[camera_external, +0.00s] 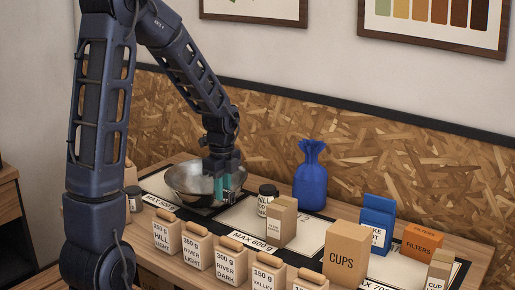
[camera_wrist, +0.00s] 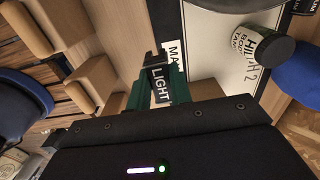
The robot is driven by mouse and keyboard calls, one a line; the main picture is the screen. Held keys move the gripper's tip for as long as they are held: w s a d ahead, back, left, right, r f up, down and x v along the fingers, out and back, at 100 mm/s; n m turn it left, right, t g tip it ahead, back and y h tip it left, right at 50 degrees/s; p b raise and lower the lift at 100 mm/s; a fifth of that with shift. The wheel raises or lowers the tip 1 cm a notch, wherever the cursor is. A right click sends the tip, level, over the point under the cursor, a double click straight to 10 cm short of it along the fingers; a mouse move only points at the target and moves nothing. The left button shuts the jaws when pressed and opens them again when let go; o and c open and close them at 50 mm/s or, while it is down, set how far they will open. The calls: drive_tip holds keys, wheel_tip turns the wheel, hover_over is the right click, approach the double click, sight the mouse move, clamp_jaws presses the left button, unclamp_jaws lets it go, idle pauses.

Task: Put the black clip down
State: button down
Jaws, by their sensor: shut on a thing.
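My gripper (camera_external: 228,188) is at the end of the lowered arm, just in front of the metal bowl (camera_external: 183,183) and above the marked counter. Its teal fingers (camera_wrist: 152,88) show in the wrist view, shut on the black clip (camera_wrist: 157,72). The clip is a small dark piece with "LIGHT" in white letters beside the fingers. In the external view I cannot make the clip out. From these views I cannot tell whether the clip touches the counter.
Several labelled tan bags (camera_external: 197,244) line the front edge. A dark-lidded jar (camera_external: 266,200), a tan box (camera_external: 281,222) and a blue sack (camera_external: 311,178) stand right of my gripper. Farther right are the cups box (camera_external: 346,252) and filters box (camera_external: 422,243). The white panel (camera_external: 236,216) has bare room.

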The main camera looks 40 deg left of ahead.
wheel_tip(320, 180, up, 8)
drive_tip(key=shift+f, duration=0.1)
idle(0.4)
drive_tip(key=w+a, duration=0.6)
drive_tip(key=a, duration=0.3)
drive_tip(key=w+a, duration=0.6)
drive_tip(key=a, duration=0.3)
wheel_tip(320, 180, down, 12)
drive_tip(key=shift+r, duration=0.25)
drive_tip(key=c, duration=1.2)
unclamp_jaws()
